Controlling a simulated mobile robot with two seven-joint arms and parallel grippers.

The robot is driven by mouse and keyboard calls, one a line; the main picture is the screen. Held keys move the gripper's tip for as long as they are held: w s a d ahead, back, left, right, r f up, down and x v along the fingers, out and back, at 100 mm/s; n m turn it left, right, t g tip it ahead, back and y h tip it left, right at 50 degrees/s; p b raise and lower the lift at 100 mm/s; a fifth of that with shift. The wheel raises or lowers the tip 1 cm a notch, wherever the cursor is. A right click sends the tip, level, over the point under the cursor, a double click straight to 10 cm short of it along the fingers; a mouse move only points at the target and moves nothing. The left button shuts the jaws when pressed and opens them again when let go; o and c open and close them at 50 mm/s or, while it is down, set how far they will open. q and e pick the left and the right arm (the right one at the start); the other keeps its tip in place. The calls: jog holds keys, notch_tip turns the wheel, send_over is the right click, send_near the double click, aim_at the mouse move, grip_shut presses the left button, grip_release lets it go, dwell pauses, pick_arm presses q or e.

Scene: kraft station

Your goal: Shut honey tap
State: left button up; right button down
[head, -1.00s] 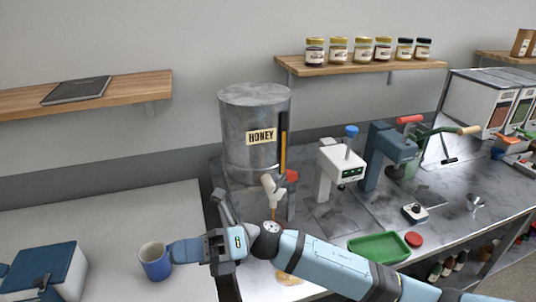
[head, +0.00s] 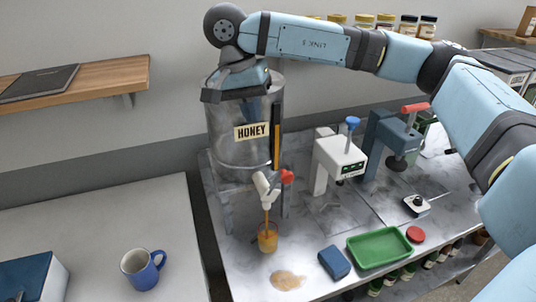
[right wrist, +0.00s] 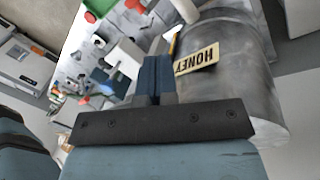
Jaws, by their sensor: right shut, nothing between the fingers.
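The honey tank (head: 225,150), a grey metal drum with a HONEY label, stands at the left of the marble counter. Its honey tap (head: 265,183) has a pale spout and a red handle (head: 287,176). An amber honey stream (head: 267,216) runs from the spout into a glass (head: 267,238), which holds honey. My right gripper (head: 236,88) is high in front of the tank's upper part, above the tap and apart from it. In the right wrist view its fingers (right wrist: 156,78) are shut and empty, beside the label. My left gripper is out of view.
A honey-coloured puddle (head: 287,280) lies before the glass. A blue block (head: 334,262), green tray (head: 378,248) and red disc (head: 415,234) are to the right. A white machine (head: 338,160) stands right of the tap. A blue mug (head: 142,268) is on the left table.

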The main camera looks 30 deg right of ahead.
jog(key=p, duration=0.3)
send_over(282, 173)
jog(key=w+a, duration=0.1)
jog(key=w, duration=0.2)
jog(key=w+a+f+x, duration=0.1)
jog(key=a+x, duration=0.1)
jog(key=x, duration=0.7)
jog(key=shift+s+d+f+p, duration=0.15)
jog(key=shift+s+f+p, duration=0.15)
jog(key=shift+s+p, duration=0.35)
jog(key=shift+s+d+f, duration=0.1)
jog(key=shift+s+f, duration=0.3)
jog(key=shift+s, duration=0.15)
